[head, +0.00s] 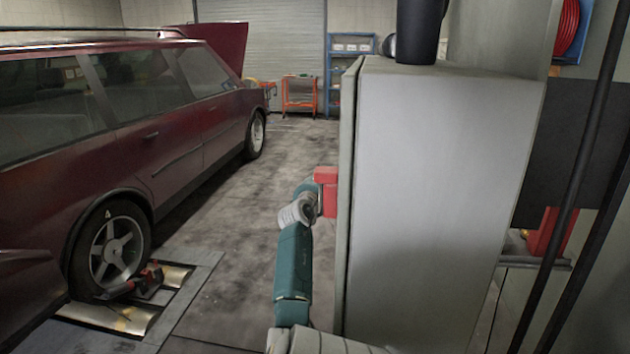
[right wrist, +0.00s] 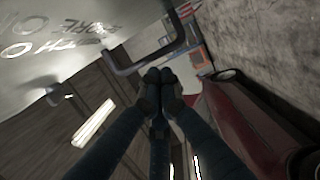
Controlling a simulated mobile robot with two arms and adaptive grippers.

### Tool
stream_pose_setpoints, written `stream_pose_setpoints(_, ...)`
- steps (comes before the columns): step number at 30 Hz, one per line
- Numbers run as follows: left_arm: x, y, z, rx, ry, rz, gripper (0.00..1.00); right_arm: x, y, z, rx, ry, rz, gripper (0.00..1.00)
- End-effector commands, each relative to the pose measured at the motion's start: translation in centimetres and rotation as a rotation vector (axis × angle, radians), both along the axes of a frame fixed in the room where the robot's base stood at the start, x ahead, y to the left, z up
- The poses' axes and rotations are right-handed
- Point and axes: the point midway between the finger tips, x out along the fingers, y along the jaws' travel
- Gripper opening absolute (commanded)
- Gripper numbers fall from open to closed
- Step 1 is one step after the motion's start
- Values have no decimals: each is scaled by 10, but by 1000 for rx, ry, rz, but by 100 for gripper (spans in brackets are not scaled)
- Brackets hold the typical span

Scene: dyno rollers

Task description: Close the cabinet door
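The grey cabinet (head: 440,190) stands right of centre in the head view, its side facing me. Its door (head: 346,170) shows edge-on as a thin strip along the left edge, with a dark line between it and the body; I cannot tell if it is fully closed. My right arm reaches up to the door's front; its gripper is hidden there in the head view. In the right wrist view, the right gripper (right wrist: 158,75) has its fingertips together, near a dark bent handle (right wrist: 150,66) on a pale lettered surface. No object shows between the fingertips. My left gripper is not in view.
A dark red car (head: 130,140) stands at the left, its wheel by a metal floor plate (head: 195,290). The floor between car and cabinet is clear. A black cylindrical object (head: 418,30) stands on the cabinet. A red cart (head: 299,95) and blue shelf (head: 347,65) are far back.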

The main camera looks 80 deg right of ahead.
Motion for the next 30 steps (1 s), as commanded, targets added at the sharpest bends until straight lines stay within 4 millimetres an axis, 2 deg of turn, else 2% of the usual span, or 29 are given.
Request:
stream_pose_setpoints(9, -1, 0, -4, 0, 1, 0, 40, -20, -2, 1, 0, 0, -36, 0)
stream_pose_setpoints(23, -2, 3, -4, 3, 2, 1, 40, -23, -1, 1, 0, 2, -42, 0)
stream_pose_setpoints(26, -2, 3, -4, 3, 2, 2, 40, -22, 4, 0, 2, 3, -42, 0)
stream_pose_setpoints(30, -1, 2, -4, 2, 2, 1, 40, -15, 23, -2, 3, 2, -41, 0)
